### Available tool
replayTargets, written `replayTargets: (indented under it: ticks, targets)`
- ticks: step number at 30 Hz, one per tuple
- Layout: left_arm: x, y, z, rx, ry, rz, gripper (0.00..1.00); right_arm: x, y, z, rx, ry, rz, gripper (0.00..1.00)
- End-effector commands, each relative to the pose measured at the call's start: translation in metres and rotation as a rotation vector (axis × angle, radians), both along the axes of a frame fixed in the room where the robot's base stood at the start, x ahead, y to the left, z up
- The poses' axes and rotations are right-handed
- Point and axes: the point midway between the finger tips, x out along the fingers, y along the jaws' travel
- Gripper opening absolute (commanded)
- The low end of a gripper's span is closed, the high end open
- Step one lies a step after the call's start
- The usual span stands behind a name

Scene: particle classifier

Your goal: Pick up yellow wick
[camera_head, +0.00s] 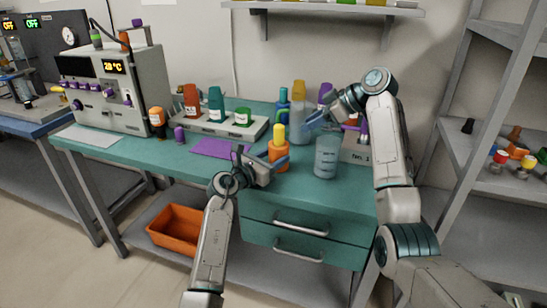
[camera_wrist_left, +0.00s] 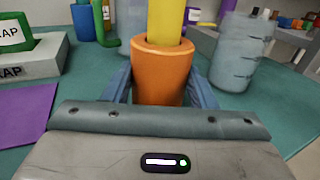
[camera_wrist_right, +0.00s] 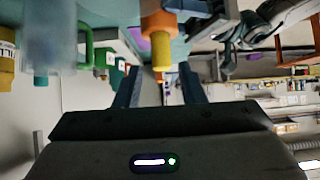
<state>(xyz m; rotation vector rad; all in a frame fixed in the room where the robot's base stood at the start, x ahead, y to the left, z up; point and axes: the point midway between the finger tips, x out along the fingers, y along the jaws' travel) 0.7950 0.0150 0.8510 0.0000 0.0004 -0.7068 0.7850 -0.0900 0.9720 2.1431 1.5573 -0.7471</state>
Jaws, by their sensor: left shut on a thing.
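An orange holder (camera_head: 278,157) with a yellow wick (camera_head: 279,132) standing upright in its top is near the front edge of the teal bench. My left gripper (camera_head: 264,160) is shut on the orange holder, its fingers on either side of it. In the left wrist view the orange holder (camera_wrist_left: 160,75) is between the fingers, with the yellow wick (camera_wrist_left: 168,22) rising from its opening. My right gripper (camera_head: 310,122) is open, to the right of the wick. In the right wrist view the yellow wick (camera_wrist_right: 162,56) appears ahead, between the spread fingers (camera_wrist_right: 158,88).
A clear beaker (camera_head: 326,157) stands right of the holder. A rack (camera_head: 215,127) with coloured bottles and a purple mat (camera_head: 216,148) lie left. A temperature device (camera_head: 125,85) stands farther left.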

Motion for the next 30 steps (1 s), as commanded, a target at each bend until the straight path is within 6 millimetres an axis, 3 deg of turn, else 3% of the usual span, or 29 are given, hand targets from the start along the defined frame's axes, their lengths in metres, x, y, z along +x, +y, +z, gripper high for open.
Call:
replayTargets:
  ticks: [1, 4, 12, 19, 30]
  targets:
    - [0.0, 0.0, 0.0, 0.0, 0.0, 0.0, 0.06, 0.0, 0.0, 0.0, 0.0, 0.0, 0.0, 0.36]
    - [0.0, 0.0, 0.0, 0.0, 0.0, 0.0, 0.06, 0.0, 0.0, -0.002, 0.007, -0.004, -0.005, 0.54]
    - [0.0, 0.0, 0.0, 0.0, 0.0, 0.0, 0.06, -0.004, 0.002, -0.023, 0.17, -0.079, -0.117, 0.54]
    - [0.0, 0.0, 0.0, 0.0, 0.0, 0.0, 0.06, -0.009, 0.004, -0.03, 0.285, -0.124, -0.189, 0.54]
    - [0.0, 0.0, 0.0, 0.0, 0.0, 0.0, 0.06, 0.016, 0.052, -0.049, 0.297, -0.128, -0.195, 0.54]
